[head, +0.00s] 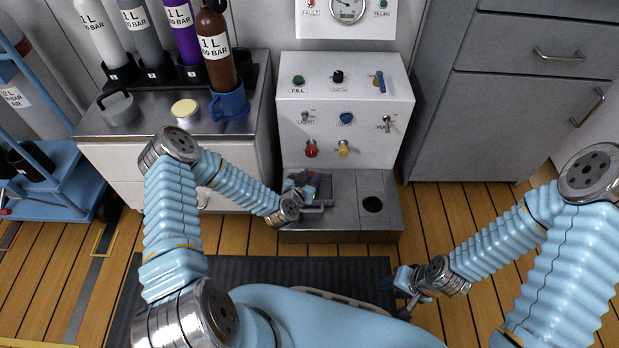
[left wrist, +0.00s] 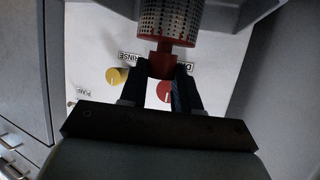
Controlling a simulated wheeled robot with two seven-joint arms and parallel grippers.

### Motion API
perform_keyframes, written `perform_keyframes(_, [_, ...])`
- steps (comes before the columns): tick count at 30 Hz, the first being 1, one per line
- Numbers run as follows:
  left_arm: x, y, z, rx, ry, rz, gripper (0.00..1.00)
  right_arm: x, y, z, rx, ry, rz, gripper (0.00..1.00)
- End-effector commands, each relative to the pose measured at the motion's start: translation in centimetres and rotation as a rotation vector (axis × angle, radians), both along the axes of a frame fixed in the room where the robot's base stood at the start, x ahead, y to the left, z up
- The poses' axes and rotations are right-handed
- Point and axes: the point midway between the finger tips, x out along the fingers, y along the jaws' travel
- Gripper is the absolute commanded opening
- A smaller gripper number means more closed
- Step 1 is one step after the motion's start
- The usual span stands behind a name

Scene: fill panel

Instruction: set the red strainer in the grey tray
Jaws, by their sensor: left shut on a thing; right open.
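The red strainer shows in the left wrist view as a perforated metal cylinder (left wrist: 168,20) with a red stem below it. My left gripper (left wrist: 160,85) is shut on the red stem. In the head view my left gripper (head: 303,186) is over the left part of the grey base below the white panel, and mostly hides the strainer. My right gripper (head: 405,291) is open and empty, low at the right over the floor.
The white fill panel (head: 345,95) with knobs and valves stands behind the base. A round dark hole (head: 372,204) is in the base's right part. Grey drawers stand at right.

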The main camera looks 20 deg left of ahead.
Motion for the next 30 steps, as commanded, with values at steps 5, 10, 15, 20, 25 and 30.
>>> perform_keyframes(5, [0.0, 0.0, 0.2, 0.001, -0.002, 0.000, 0.00, 0.0, 0.0, 0.0, 0.000, 0.000, 0.000, 0.43])
perform_keyframes(10, [0.0, 0.0, -0.1, 0.000, -0.001, 0.000, 0.41, 0.0, 0.0, -0.1, 0.001, 0.001, 0.000, 0.43])
perform_keyframes(15, [0.0, 0.0, -0.1, 0.000, -0.001, 0.000, 0.57, 0.0, 0.0, -0.1, 0.001, 0.001, 0.000, 0.43])
perform_keyframes(20, [0.0, 0.0, -0.1, 0.000, -0.001, 0.000, 0.57, 0.0, 0.0, -0.1, 0.001, 0.001, 0.000, 0.43])
perform_keyframes(25, [-0.6, 0.0, 0.5, 0.001, 0.000, -0.001, 0.57, 0.0, 0.0, 0.3, 0.000, 0.000, 0.000, 0.43])
perform_keyframes(30, [-3.7, 0.4, 1.8, 0.001, 0.002, 0.000, 0.57, 0.0, -0.1, 0.8, -0.001, -0.001, 0.000, 0.43])
